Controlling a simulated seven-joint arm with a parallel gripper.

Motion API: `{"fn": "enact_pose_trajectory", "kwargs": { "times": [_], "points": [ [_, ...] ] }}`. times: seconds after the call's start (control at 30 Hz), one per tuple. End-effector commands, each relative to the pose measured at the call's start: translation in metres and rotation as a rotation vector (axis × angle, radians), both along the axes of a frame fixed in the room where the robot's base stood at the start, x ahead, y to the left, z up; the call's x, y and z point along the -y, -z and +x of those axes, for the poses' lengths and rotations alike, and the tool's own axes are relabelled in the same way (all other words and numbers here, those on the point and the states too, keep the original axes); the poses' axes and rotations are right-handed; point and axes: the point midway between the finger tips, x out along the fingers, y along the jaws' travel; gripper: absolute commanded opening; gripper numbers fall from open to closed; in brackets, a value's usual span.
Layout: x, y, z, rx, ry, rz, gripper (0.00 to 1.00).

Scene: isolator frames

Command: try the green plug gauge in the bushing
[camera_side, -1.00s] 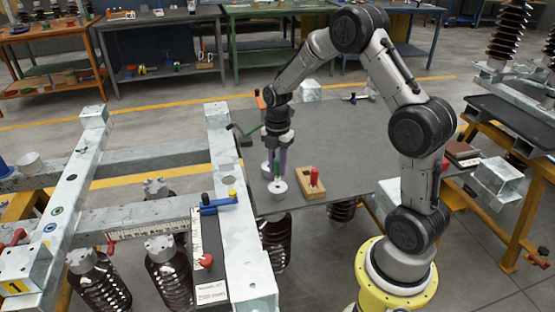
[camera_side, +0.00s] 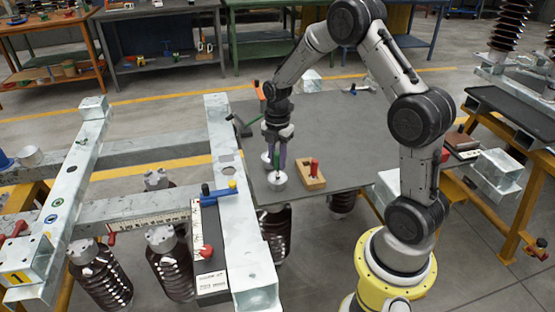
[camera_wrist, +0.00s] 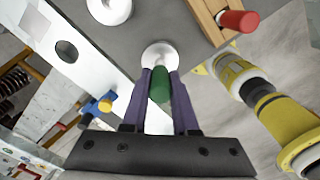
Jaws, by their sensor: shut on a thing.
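My gripper (camera_side: 277,163) points down over the dark bench plate, its purple fingers shut on the green plug gauge (camera_side: 277,160). The gauge is upright, directly at the pale round bushing (camera_side: 277,183) on the plate. In the wrist view, the green gauge (camera_wrist: 159,87) shows between the two fingers, and its far end meets the middle of the bushing (camera_wrist: 160,54). The fingers and the gauge hide the bore. I cannot tell how deep the gauge is in it, or whether it only touches the top.
A second pale round piece (camera_wrist: 109,8) stands close behind the bushing. A wooden block (camera_side: 311,182) holding a red-handled gauge (camera_wrist: 238,20) sits to the right. The plate's back right is mostly clear.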

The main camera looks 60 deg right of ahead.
Motion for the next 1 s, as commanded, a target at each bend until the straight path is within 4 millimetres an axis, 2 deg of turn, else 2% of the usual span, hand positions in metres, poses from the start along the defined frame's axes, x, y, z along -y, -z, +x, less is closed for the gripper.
{"fn": "enact_pose_trajectory", "kwargs": {
  "times": [1.0],
  "points": [
    [0.0001,0.0079,0.0001,0.001,0.000,0.000,0.00]
  ]
}}
